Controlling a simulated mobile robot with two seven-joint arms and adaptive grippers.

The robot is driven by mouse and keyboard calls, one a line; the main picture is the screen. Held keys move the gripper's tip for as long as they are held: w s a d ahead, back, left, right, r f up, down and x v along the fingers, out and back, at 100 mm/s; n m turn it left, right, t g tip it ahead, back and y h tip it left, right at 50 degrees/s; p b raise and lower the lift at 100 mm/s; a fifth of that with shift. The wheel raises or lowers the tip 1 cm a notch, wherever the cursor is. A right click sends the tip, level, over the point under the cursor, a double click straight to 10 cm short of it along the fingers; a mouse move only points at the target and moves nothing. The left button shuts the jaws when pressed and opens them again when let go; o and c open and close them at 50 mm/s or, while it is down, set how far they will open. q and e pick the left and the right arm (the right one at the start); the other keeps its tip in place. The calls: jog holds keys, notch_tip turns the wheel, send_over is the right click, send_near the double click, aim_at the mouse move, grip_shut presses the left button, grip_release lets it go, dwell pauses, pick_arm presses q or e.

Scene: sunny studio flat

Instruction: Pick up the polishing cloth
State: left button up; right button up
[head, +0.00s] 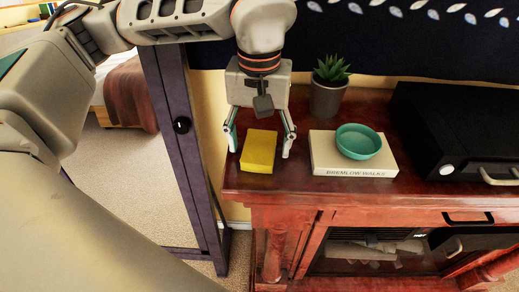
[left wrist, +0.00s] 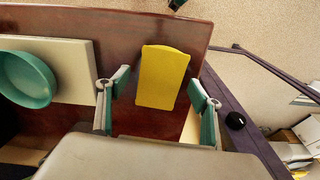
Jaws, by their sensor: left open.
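The polishing cloth (head: 259,152) is a yellow folded rectangle lying on the left end of the red-brown wooden cabinet top (head: 290,200). My left gripper (head: 260,147) points down over it with its two fingers spread, one on each side of the cloth. In the left wrist view the cloth (left wrist: 162,77) shows between and beyond the open fingers (left wrist: 163,100), with a gap on both sides. I cannot tell how high the fingertips are above the top. My right gripper does not show.
A cream book (head: 345,165) with a teal bowl (head: 358,142) on it lies just right of the gripper. A potted succulent (head: 328,90) stands behind, and a black box (head: 455,130) stands at right. A dark purple frame (head: 180,125) rises close to the cabinet's left edge.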

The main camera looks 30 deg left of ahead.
aim_at(260, 146)
pick_arm(q)
jog(key=shift+f, duration=0.55)
jog(key=c, duration=1.2)
jog(key=shift+r, duration=0.1)
jog(key=shift+r, duration=0.6)
notch_tip(260, 146, up, 19)
jog(key=shift+f+p, duration=0.15)
jog(key=shift+p, duration=0.85)
